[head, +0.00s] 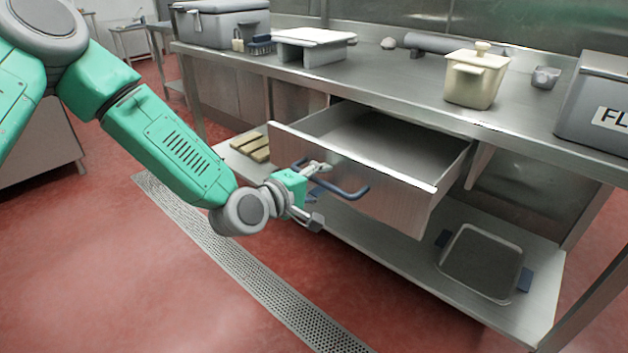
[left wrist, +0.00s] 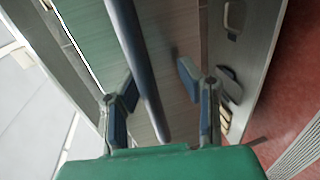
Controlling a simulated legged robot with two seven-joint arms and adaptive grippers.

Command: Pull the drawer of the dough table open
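The dough table (head: 375,85) is steel, and its drawer (head: 400,190) stands pulled well out, with its empty inside showing. The drawer's blue bar handle (head: 345,192) is on the front panel. My left gripper (head: 316,195) is at the left part of this handle. In the left wrist view, the handle (left wrist: 138,65) runs between the two spread fingers of the left gripper (left wrist: 157,82), with gaps on both sides. The fingers look open, not clamped on it. My right gripper is in neither view.
A lidded cream container (head: 474,82), a grey bin (head: 598,105) and a grey box (head: 220,24) stand on the tabletop. A tray (head: 481,262) lies on the lower shelf below the drawer. Red floor with a drain grate (head: 235,255) is clear in front.

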